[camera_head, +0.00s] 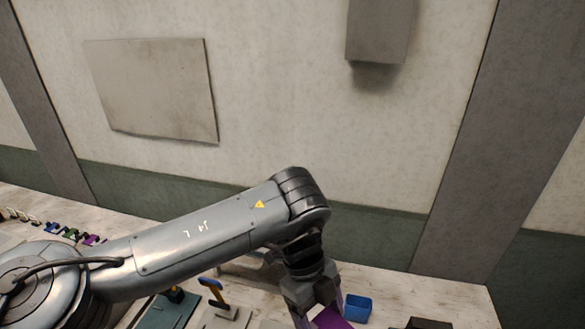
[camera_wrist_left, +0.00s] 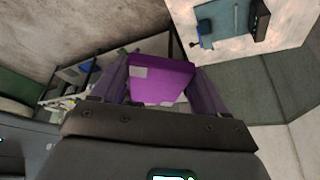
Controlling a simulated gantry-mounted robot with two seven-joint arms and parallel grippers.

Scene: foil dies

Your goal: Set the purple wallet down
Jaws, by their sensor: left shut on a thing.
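The purple wallet (camera_wrist_left: 160,80) is held between the two fingers of my left gripper (camera_wrist_left: 160,88) in the left wrist view. A pale square patch shows on its upper left part. In the head view the purple wallet (camera_head: 330,318) shows at the bottom edge, partly cut off by the frame, between the fingers of my left gripper (camera_head: 322,312). The gripper points down over the front of the table. I cannot tell whether the wallet touches the table. My right gripper is not in either view.
A blue open box (camera_head: 357,307) stands just right of my left gripper. A dark object (camera_head: 428,323) lies farther right. Several small coloured pieces (camera_head: 75,233) line the far left. The wall stands behind the table.

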